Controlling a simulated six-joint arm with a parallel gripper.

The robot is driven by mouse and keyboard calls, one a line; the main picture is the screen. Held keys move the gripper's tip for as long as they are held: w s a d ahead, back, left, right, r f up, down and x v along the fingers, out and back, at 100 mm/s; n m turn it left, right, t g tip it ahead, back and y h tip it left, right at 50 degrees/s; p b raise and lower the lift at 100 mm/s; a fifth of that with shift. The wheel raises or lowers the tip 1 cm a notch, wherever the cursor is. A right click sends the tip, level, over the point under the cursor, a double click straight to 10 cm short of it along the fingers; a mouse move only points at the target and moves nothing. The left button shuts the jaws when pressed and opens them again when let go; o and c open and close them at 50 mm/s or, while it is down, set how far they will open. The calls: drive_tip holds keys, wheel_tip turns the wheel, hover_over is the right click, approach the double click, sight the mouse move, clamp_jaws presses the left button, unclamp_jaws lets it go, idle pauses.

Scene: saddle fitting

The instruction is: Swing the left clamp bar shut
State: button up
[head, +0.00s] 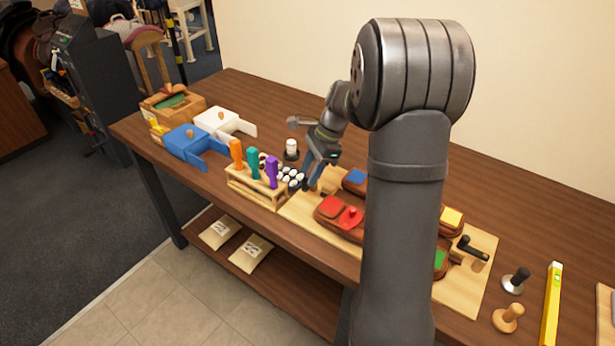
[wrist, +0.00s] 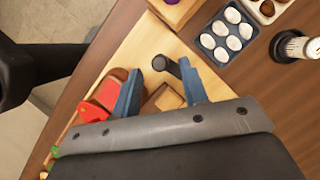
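The left clamp bar's dark handle (wrist: 164,64) shows in the wrist view at the board's end, between my fingertips and nearer the right-hand finger. I cannot tell whether they touch. A wooden block (wrist: 166,98) shows between the fingers, partly hidden by my gripper. My gripper (wrist: 158,71) is open, its two blue fingers apart. In the head view my gripper (head: 316,172) is low over the left end of the light wooden board (head: 300,211) and hides most of the left clamp. The right clamp bar (head: 472,248) has a black handle at the board's right end.
Brown saddle parts with a red pad (head: 350,217), blue pad (head: 356,176) and yellow pad (head: 451,216) sit on the board. A rack of coloured-handled tools (head: 255,185) and an egg tray (wrist: 227,35) stand close left. A white-topped item (head: 291,148) stands behind.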

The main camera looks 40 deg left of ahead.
drive_tip(key=shift+x, duration=1.25)
clamp_jaws()
